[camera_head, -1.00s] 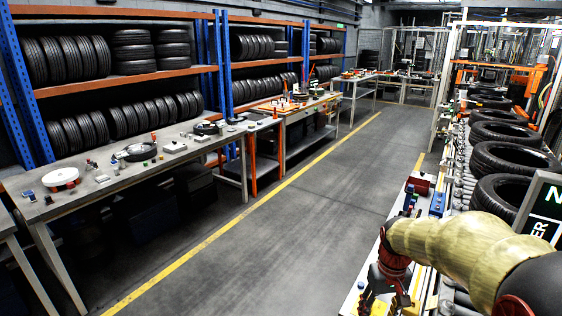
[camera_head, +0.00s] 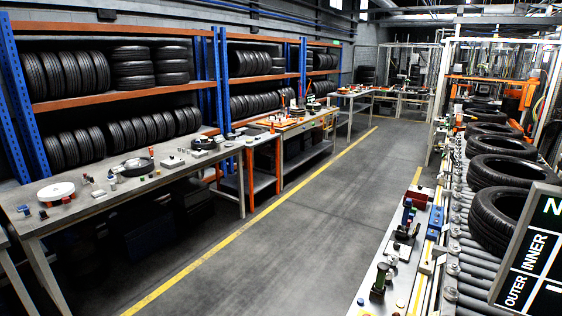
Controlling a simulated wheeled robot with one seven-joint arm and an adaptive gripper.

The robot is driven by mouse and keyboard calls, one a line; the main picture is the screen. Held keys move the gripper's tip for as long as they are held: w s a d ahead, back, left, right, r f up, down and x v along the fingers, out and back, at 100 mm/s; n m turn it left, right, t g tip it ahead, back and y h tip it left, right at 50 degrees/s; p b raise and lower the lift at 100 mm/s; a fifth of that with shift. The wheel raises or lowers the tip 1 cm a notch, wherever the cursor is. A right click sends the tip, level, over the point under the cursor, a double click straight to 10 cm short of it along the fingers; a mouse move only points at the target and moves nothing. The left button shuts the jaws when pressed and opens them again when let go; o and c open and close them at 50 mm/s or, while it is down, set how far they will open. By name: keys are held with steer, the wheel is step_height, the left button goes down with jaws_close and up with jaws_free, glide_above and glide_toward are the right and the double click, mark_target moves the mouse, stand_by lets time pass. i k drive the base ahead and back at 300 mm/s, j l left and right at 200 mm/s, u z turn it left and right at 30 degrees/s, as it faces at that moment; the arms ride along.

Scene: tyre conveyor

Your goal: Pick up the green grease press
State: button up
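A dark green upright object with a round base (camera_head: 379,282) stands near the front of the narrow bench (camera_head: 372,305) at the lower right. It may be the green grease press, but it is too small to be sure. My gripper and arm are not in view.
The same bench also holds dark tools (camera_head: 402,240), a blue box (camera_head: 435,222) and a red box (camera_head: 418,196). A roller conveyor with tyres (camera_head: 498,217) runs along its right side, with a sign (camera_head: 530,260) in front. The aisle floor (camera_head: 300,230) is clear.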

mark_target(383, 268)
steer(key=u, duration=0.45)
steer(key=i+j+u, duration=0.15)
steer(key=j, duration=0.3)
steer(key=i+j+u, duration=0.2)
steer(key=j, duration=0.2)
steer(key=j+u, duration=0.15)
steer(key=j, duration=0.25)
steer(key=i+j+u, duration=0.15)
steer(key=i+j+z, duration=0.3)
steer(key=i, duration=0.25)
steer(key=i+j+z, duration=0.25)
steer(key=i+j, duration=0.2)
steer(key=i+l+z, duration=0.15)
steer(key=z, duration=0.25)
steer(key=i+z, duration=0.65)
steer(key=z, duration=0.15)
steer(key=i+z, duration=0.4)
steer(key=i+j+z, duration=0.15)
steer(key=z, duration=0.25)
steer(key=i+l+z, duration=0.35)
steer(key=i, duration=0.15)
steer(key=i+z, duration=0.35)
steer(key=i, duration=0.15)
